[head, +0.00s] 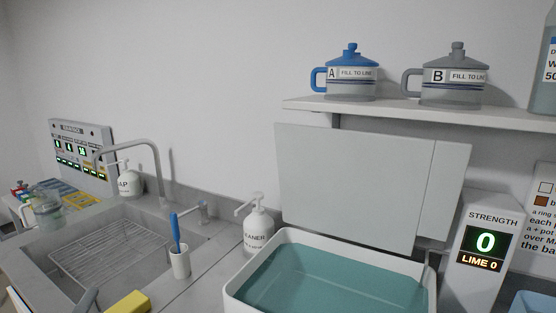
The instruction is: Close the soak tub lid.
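The soak tub (232,296) is a white open box at the bottom centre of the head view, holding teal liquid (335,281). Its near side is cut off by the picture's lower edge. A large pale grey panel (350,180) stands upright behind the tub's back rim and looks like its lid, raised open. A narrower strip lies along the panel's right side. Neither of my grippers shows in this view.
A cleaner pump bottle (257,231) stands by the tub's back left corner. A strength display (484,245) reading 0 stands on the right. A shelf (400,113) with jugs A (350,78) and B (452,82) hangs above the panel. A sink (100,265) is left.

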